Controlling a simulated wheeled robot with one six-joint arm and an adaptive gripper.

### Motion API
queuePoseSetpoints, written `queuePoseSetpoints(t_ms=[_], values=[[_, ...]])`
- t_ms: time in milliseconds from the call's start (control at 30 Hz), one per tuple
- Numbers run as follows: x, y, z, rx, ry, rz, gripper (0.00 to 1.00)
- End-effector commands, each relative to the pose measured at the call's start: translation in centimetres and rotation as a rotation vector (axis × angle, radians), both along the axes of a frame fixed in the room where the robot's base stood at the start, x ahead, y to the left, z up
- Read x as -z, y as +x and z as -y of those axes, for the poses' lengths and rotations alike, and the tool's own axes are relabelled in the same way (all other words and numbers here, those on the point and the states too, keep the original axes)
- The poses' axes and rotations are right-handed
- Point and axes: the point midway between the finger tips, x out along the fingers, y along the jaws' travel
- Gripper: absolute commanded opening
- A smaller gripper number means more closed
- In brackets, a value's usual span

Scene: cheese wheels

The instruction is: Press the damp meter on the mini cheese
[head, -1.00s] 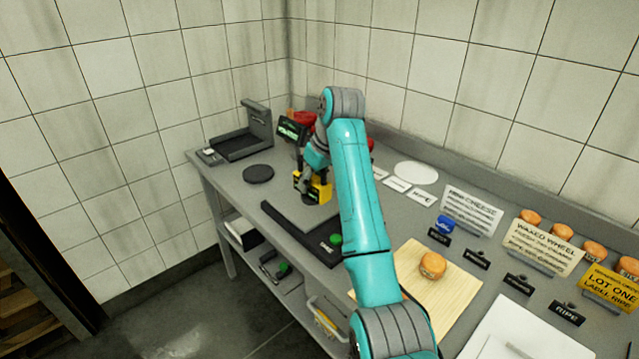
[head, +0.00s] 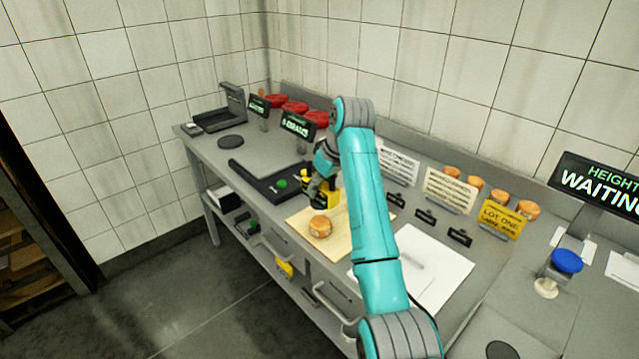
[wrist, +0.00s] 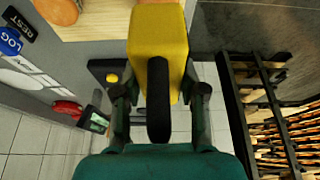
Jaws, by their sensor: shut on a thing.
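The small orange cheese (head: 320,227), which I take as the mini cheese, sits on the pale wooden board (head: 296,218). My gripper (head: 322,186) is shut on the yellow damp meter (head: 334,202), held just behind and to the right of the cheese, apart from it in the picture. In the wrist view the yellow meter (wrist: 156,35), with a dark bar across it, sits between the fingers of my gripper (wrist: 160,95).
Black label stands (head: 427,216), cards and several more orange cheeses (head: 500,197) are to the right. A white sheet (head: 425,275) lies at the front right.

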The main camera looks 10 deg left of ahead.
Motion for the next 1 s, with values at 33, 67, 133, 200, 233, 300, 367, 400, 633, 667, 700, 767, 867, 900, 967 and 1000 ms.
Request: queuePoseSetpoints(t_ms=[33,67,133,200,233,300,367,400,633,667,700,767,867,900,967,1000], values=[[0.1,0.0,0.0,0.000,0.000,0.000,0.00],[0.3,0.0,0.0,0.000,0.000,0.000,0.00],[0.6,0.0,0.0,0.000,0.000,0.000,0.00],[1.1,0.0,0.0,0.000,0.000,-0.001,0.00],[1.4,0.0,0.0,0.000,-0.001,-0.002,0.00],[1.9,0.0,0.0,0.001,-0.001,-0.002,0.00],[2.5,0.0,0.0,0.001,0.000,-0.002,0.00],[2.8,0.0,0.0,0.001,-0.001,-0.001,0.00],[4.5,0.0,0.0,0.000,0.000,0.000,0.00],[4.6,0.0,0.0,0.000,0.000,0.000,0.00],[4.7,0.0,0.0,0.000,0.001,0.001,0.00],[4.8,0.0,0.0,0.000,0.001,0.001,0.00],[4.8,0.0,0.0,0.000,0.000,0.001,0.00],[4.8,0.0,0.0,0.000,0.001,0.001,0.00],[4.8,0.0,0.0,0.000,0.001,0.001,0.00],[4.8,0.0,0.0,0.000,0.000,0.000,0.00]])
